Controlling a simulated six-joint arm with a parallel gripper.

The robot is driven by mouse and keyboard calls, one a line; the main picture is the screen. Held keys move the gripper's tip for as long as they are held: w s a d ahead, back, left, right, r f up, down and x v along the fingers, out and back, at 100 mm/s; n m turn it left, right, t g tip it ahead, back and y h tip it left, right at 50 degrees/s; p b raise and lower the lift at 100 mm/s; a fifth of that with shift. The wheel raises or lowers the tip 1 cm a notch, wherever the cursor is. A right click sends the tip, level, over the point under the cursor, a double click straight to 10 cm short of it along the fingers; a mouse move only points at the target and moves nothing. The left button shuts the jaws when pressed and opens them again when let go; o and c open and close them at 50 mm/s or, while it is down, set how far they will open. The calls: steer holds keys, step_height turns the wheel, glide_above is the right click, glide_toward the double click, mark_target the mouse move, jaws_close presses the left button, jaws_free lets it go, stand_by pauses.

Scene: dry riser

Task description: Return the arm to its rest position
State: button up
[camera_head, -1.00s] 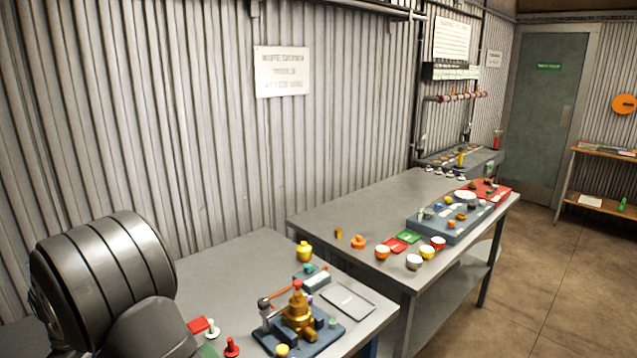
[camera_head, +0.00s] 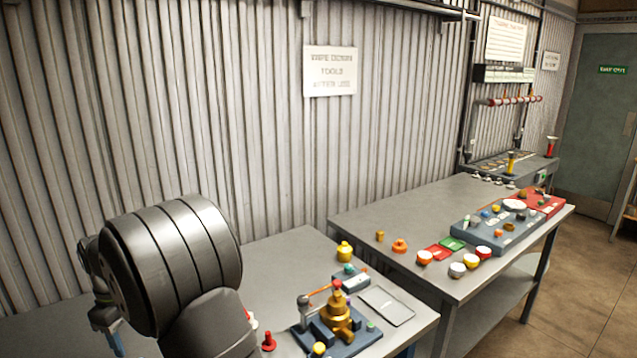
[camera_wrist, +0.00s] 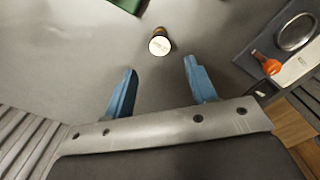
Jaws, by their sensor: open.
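My arm (camera_head: 170,265) fills the lower left of the head view as a large dark rounded link. My gripper (camera_wrist: 159,66) shows in the wrist view with its two blue fingers spread wide and nothing between them. A small cylinder with a pale round top (camera_wrist: 160,43) stands on the grey bench (camera_wrist: 75,50) just beyond the fingertips, apart from them. In the head view only a bit of blue shows at the lower left edge of my arm, and the fingertips cannot be made out there.
On the near bench (camera_head: 275,255) stand a brass valve (camera_head: 338,318) on a blue base, a yellow pot (camera_head: 344,252) and a flat grey tray (camera_head: 387,305). The far bench (camera_head: 380,215) holds several small cups and a blue tray (camera_head: 470,236). A corrugated wall (camera_head: 200,120) rises behind.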

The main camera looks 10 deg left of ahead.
step_height(320, 180, down, 10)
steer(key=shift+f, duration=0.25)
steer(key=r, duration=0.5)
steer(key=shift+w+d+r, duration=0.2)
steer(key=shift+w+d, duration=0.05)
steer(key=shift+d, duration=0.15)
steer(key=w+d+r, duration=0.5)
steer(key=d+r, duration=0.2)
steer(key=d, duration=0.4)
steer(key=s+d+r, duration=0.2)
steer(key=s+d, duration=0.1)
steer(key=d, duration=0.6)
steer(key=s+d+r, duration=0.1)
steer(key=s+d, duration=0.2)
steer(key=d, duration=0.5)
steer(key=s+a+f, duration=0.1)
steer(key=a+f, duration=0.3)
steer(key=a, duration=0.4)
steer(key=shift+s+f, duration=0.35)
steer(key=shift+f, duration=0.05)
steer(key=w+d+r, duration=0.2)
steer(key=d+r, duration=0.3)
steer(key=d, duration=0.3)
steer(key=w+a, duration=0.3)
steer(key=a, duration=0.3)
steer(key=shift+w+a+f, duration=0.2)
